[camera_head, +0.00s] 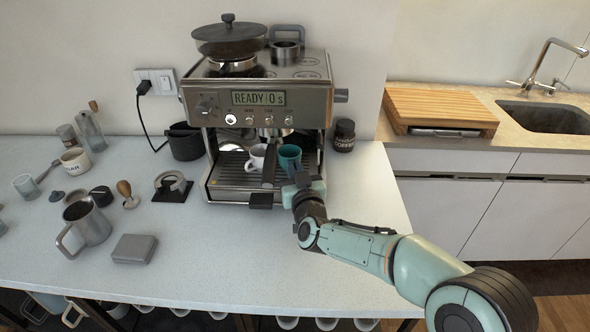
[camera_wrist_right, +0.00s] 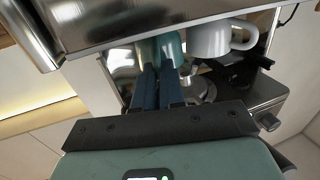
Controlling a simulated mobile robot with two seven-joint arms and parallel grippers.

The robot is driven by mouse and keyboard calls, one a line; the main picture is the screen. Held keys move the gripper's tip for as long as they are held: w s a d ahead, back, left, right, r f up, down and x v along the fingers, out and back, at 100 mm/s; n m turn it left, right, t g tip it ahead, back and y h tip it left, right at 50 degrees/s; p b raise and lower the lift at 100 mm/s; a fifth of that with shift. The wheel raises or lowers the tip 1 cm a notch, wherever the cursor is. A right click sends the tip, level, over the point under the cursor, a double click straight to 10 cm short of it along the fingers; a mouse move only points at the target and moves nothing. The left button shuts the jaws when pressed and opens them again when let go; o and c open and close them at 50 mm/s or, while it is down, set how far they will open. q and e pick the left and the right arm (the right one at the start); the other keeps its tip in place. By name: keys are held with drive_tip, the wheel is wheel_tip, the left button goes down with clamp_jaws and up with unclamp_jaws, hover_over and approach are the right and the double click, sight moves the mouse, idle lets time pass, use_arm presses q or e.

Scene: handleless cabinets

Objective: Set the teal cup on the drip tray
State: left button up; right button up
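The teal cup (camera_head: 289,156) is upright under the machine's spouts, over the right part of the drip tray (camera_head: 232,178). I cannot tell whether its base touches the tray. My right gripper (camera_head: 296,172) reaches in from the front right and hides the cup's lower front. In the right wrist view its two dark fingers (camera_wrist_right: 158,75) are close together, with their tips at the teal cup (camera_wrist_right: 168,46); they look shut on it, probably at the handle. My left gripper is not in view.
A white cup (camera_head: 257,158) stands on the tray just left of the teal cup. The coffee machine (camera_head: 262,98) closes in above and behind. A black jar (camera_head: 344,135) is to its right. A steel pitcher (camera_head: 88,222) and a grey box (camera_head: 134,248) stand left; the counter's front middle is clear.

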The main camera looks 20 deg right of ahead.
drive_tip(key=o, duration=0.4)
drive_tip(key=shift+o, duration=0.2)
drive_tip(key=shift+s, duration=0.1)
drive_tip(key=s+a, duration=0.2)
drive_tip(key=s, duration=1.1)
drive_tip(key=shift+a+r, duration=0.15)
drive_tip(key=shift+a, duration=0.1)
